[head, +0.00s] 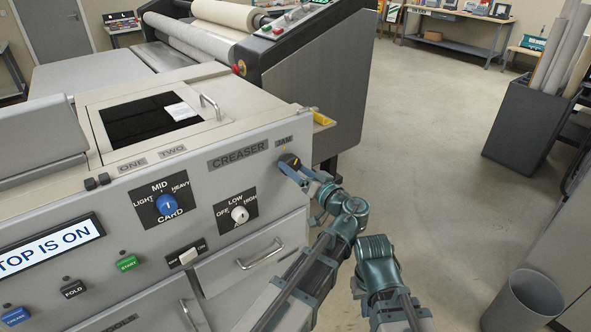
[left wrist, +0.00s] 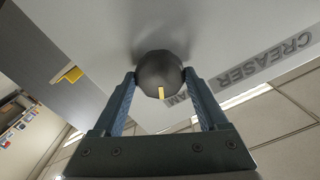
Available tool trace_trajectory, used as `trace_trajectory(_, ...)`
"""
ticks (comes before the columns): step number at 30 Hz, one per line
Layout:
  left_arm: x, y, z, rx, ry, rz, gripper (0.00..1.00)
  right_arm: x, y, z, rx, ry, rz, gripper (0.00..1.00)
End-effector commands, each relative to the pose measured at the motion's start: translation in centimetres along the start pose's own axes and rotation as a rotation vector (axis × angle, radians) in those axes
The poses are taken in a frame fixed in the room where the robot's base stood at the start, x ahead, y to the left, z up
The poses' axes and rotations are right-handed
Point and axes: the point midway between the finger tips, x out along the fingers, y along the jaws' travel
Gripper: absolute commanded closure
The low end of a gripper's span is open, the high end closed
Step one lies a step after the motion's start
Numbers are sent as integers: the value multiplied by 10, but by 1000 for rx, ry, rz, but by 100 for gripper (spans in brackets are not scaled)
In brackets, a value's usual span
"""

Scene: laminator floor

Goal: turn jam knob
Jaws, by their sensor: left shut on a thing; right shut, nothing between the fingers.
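The jam knob (head: 290,160) is a dark round knob with a yellow pointer mark, under the JAM label at the right end of the creaser's front panel. My left gripper (head: 287,172) is shut on it. In the left wrist view the knob (left wrist: 160,72) sits between the two blue fingertips of my left gripper (left wrist: 160,78), one on each side. Its yellow mark points toward the bottom of that picture. Of my right arm, links show right of the left arm in the head view, but I cannot make out its fingers.
The creaser panel (head: 120,225) also bears a blue card knob (head: 167,204), a white air knob (head: 239,214), a rocker switch and buttons. Its display (head: 50,245) partly reads "TOP IS ON". A yellow item (head: 321,118) sits beyond the panel. Open floor lies to the right.

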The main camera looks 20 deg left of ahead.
Motion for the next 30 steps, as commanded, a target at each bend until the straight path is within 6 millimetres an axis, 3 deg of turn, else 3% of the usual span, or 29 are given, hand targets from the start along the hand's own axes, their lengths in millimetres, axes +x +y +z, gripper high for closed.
trace_trajectory(30,0,1,0,965,1,1,80,0,0,0,0,0,0,100)
